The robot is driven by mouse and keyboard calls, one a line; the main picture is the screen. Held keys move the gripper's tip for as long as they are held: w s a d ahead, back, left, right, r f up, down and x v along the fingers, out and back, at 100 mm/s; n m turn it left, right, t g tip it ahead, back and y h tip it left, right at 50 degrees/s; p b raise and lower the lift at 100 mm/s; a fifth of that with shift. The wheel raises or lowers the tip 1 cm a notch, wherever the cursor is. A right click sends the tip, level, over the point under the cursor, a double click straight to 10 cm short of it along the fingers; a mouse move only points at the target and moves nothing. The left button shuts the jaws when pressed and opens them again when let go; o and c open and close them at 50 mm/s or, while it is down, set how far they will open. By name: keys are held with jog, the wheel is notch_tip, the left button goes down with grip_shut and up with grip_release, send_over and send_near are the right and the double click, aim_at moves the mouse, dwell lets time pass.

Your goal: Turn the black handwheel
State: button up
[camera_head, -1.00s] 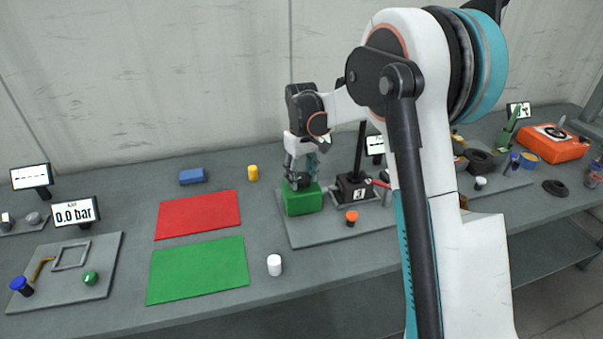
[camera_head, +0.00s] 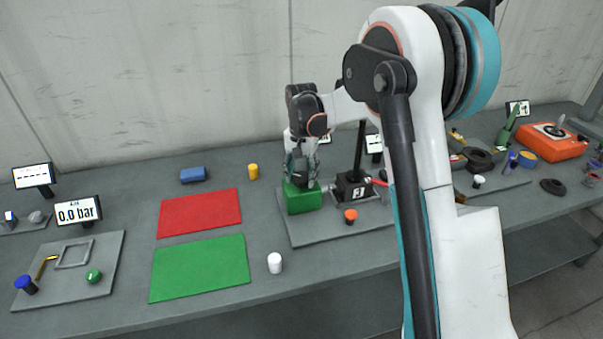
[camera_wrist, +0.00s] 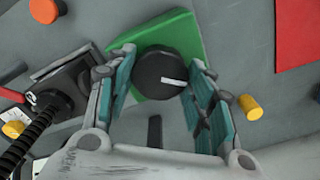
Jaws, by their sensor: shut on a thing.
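The black handwheel (camera_wrist: 160,71) is a round knob with a white mark on its top. It sits on a green block (camera_head: 304,202). In the wrist view the green block (camera_wrist: 196,31) shows behind and around the wheel. My gripper (camera_wrist: 160,84) points down over the block, with one teal-padded finger on each side of the wheel, shut on it. In the head view my gripper (camera_head: 301,181) covers most of the wheel, so its fingertips are hard to make out there.
Right of the block stands a black screw jack (camera_head: 354,186) with a tall dark post. An orange knob (camera_head: 350,215) sits in front of it. A white cylinder (camera_head: 275,263), a yellow cylinder (camera_head: 253,172) and a red mat (camera_head: 199,213) lie to the left.

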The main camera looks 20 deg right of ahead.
aim_at(301, 176)
jog(key=shift+m, duration=2.3)
jog(key=o, duration=1.1)
jog(key=shift+c, duration=0.2)
notch_tip(301, 176, up, 12)
